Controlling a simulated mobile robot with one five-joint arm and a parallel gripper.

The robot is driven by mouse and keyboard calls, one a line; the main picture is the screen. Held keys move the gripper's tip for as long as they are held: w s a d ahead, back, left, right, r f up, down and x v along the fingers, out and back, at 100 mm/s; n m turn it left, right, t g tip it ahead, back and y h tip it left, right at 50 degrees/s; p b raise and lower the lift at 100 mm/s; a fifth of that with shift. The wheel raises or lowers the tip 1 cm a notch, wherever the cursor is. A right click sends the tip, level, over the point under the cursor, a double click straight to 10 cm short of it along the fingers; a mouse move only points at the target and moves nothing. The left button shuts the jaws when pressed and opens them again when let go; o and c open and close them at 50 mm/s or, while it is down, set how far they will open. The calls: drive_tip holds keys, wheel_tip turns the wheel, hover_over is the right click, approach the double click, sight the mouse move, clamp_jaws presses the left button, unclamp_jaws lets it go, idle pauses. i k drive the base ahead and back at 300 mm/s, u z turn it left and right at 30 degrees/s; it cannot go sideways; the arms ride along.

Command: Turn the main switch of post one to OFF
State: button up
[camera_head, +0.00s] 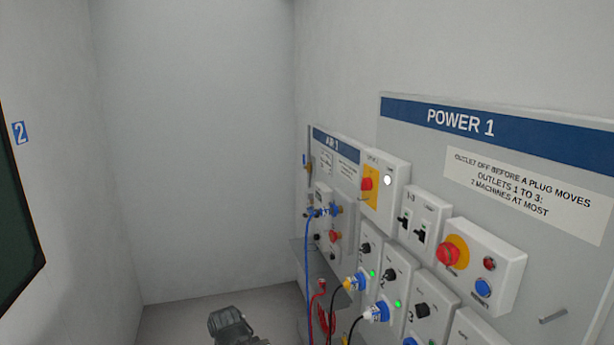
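The POWER 1 board (400,108) is on the right wall. At its upper left is a white box with a red rotary knob on a yellow plate, which looks like the main switch (367,184). A white lamp (387,180) beside the knob looks lit. The box's small label and the knob's exact position are too small to read. My gripper (232,322) shows as a dark shape at the bottom edge, low and left of the board, well apart from the switch. Its fingers cannot be made out clearly.
Black breakers (420,236), a red mushroom button (449,252) and outlets with blue plugs (376,312) and green lamps sit below and right of the switch. The AIR 1 board (332,142) with hoses is further back. Floor (180,318) at left is clear.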

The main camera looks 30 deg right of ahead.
sight(366, 184)
drive_tip(key=u, duration=0.25)
drive_tip(key=i, duration=0.85)
drive_tip(key=u, duration=0.3)
drive_tip(key=k, duration=0.9)
drive_tip(key=u, duration=0.15)
drive_tip(key=i, duration=0.9)
drive_tip(key=z, duration=0.1)
